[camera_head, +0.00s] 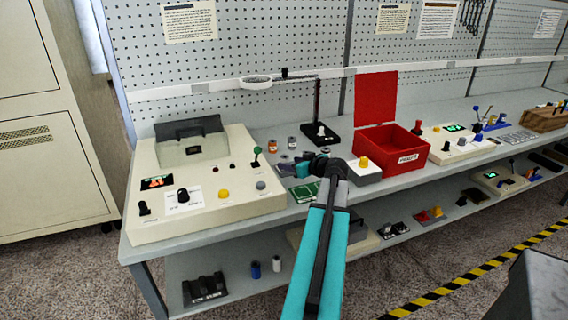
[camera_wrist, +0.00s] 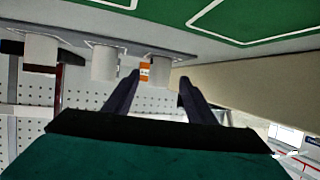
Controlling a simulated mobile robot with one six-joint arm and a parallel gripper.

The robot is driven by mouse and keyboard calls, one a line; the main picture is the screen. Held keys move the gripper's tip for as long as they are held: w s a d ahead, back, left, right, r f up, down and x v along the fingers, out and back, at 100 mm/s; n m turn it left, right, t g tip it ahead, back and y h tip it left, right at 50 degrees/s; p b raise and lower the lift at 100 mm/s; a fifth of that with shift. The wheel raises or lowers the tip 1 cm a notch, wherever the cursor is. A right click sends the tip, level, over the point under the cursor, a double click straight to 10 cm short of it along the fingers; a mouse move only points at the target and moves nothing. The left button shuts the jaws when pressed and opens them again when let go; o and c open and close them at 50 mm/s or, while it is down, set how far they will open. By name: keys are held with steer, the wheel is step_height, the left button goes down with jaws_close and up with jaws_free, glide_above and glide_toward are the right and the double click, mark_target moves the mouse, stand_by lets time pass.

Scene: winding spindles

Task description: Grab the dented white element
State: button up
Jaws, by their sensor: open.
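In the wrist view my gripper (camera_wrist: 158,79) is open, one dark finger on each side of the picture's middle. A white cylinder (camera_wrist: 164,68) shows between and beyond the fingertips, apart from them as far as I can tell. Two more white cylinders, one near the left finger (camera_wrist: 105,64) and one farther left (camera_wrist: 40,52), stand in the same row. An orange-banded element (camera_wrist: 146,73) is partly hidden behind. No dent can be made out on any of them. In the head view my gripper end is low over the bench, and the white elements are hidden or too small to tell.
A beige machine (camera_head: 205,200) stands left on the bench (camera_head: 300,211). Small elements, one orange-banded (camera_head: 272,147) and one grey (camera_head: 292,143), stand behind my gripper. A green board (camera_head: 304,192) lies in front. A black stand (camera_head: 319,133) and open red box (camera_head: 392,148) are right.

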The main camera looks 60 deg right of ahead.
mark_target(285, 161)
steer(key=shift+p+x, duration=0.45)
steer(key=shift+x, duration=0.35)
steer(key=shift+p+x, duration=0.55)
steer(key=shift+x, duration=1.25)
steer(key=shift+c, duration=0.4)
steer(key=c, duration=1.1)
